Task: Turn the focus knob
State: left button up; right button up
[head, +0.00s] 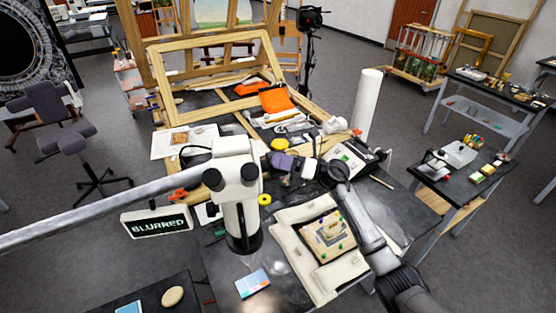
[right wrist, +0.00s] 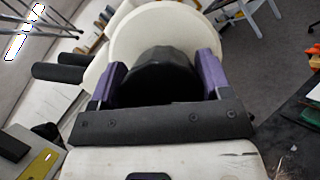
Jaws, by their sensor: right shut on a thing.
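The white microscope (head: 236,185) with black eyepieces hangs on a long grey boom (head: 95,215) over the dark work table (head: 290,277). Its black focus knob (right wrist: 165,75) shows in the right wrist view, in front of the round cream housing (right wrist: 150,35). My right gripper (head: 274,161) reaches the microscope's right side. In the right wrist view its purple fingers (right wrist: 162,78) are on both sides of the knob, shut on it. A display (head: 157,222) beside the microscope reads "BLURRED". In the head view I cannot make out the knob. My left gripper is not in view.
A cream padded tray (head: 322,278) holding a gilt fragment (head: 330,236) lies below my right arm. A white roll (head: 367,105) stands upright behind. A wooden frame (head: 215,75) and orange items (head: 275,101) are at the back. A side table (head: 470,170) stands right.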

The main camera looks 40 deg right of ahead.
jog(key=shift+w+r+m+t+h+p, duration=0.15)
jog(key=shift+m+h+p, duration=0.35)
jog(key=shift+m+p, duration=0.6)
jog(key=shift+s+m+t+h+p, duration=0.15)
jog(key=shift+m+h+p, duration=0.35)
jog(key=shift+m+p, duration=0.6)
jog(key=shift+w+d+m+h+p, duration=0.15)
jog(key=shift+m+h+p, duration=0.45)
jog(key=shift+m+p, duration=0.5)
jog(key=shift+f+m, duration=0.3)
jog(key=o, duration=0.9)
